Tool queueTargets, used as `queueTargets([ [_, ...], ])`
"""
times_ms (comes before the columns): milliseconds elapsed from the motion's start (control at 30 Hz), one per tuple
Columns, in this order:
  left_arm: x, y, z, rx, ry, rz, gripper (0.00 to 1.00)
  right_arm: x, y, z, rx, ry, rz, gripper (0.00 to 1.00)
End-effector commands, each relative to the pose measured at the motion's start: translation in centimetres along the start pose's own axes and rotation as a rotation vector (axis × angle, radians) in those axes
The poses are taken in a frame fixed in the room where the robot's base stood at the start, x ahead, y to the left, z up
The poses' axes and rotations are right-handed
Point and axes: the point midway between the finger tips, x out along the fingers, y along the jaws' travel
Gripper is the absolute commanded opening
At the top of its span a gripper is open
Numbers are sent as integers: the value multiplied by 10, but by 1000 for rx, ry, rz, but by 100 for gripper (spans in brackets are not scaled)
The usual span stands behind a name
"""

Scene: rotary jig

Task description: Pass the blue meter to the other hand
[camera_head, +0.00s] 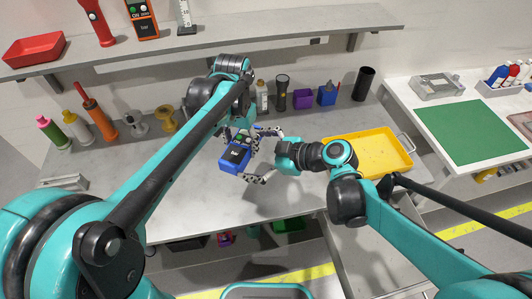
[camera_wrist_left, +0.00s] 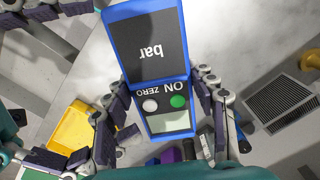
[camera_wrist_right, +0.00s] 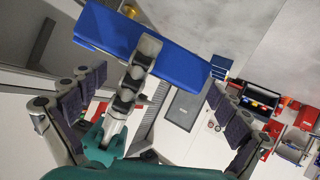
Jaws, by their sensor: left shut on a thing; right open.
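The blue meter (camera_head: 235,157) has a dark "bar" screen and a white and a green button. It is held above the grey bench, between the two hands. My left gripper (camera_wrist_left: 158,110) is shut on it, one finger on each side of its button end in the left wrist view; the meter (camera_wrist_left: 148,45) fills the middle there. My right gripper (camera_head: 264,156) is open beside the meter, fingers spread towards it. In the right wrist view the meter's plain blue side (camera_wrist_right: 165,48) lies ahead of the open fingers (camera_wrist_right: 158,98), with a grey jointed finger across it.
A yellow tray (camera_head: 372,150) lies on the bench right of my right gripper. A torch (camera_head: 282,93), a purple box (camera_head: 303,99) and a black cup (camera_head: 363,84) stand along the back. Colourful handled tools (camera_head: 96,112) stand at the left. A shelf (camera_head: 210,42) overhangs the back.

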Motion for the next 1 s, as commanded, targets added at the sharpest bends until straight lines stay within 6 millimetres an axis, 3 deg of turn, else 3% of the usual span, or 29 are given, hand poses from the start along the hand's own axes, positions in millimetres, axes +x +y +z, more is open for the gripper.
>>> queueTargets([
  [200,0,0,0,0,0,1,22,18,0,0,-1,-1,0,100],
  [500,0,1,1,0,-2,2,22,20,1,0,0,-1,3,100],
  [633,0,1,1,1,-2,2,22,20,1,0,0,-2,4,66],
  [800,0,1,1,1,-3,3,22,20,2,1,1,-2,5,64],
  [833,0,1,1,1,-4,3,59,20,2,0,1,-2,5,63],
  [900,0,1,1,1,-4,3,77,20,2,0,1,-2,6,54],
  [1000,0,1,1,1,-3,2,80,20,1,0,1,-1,4,54],
])
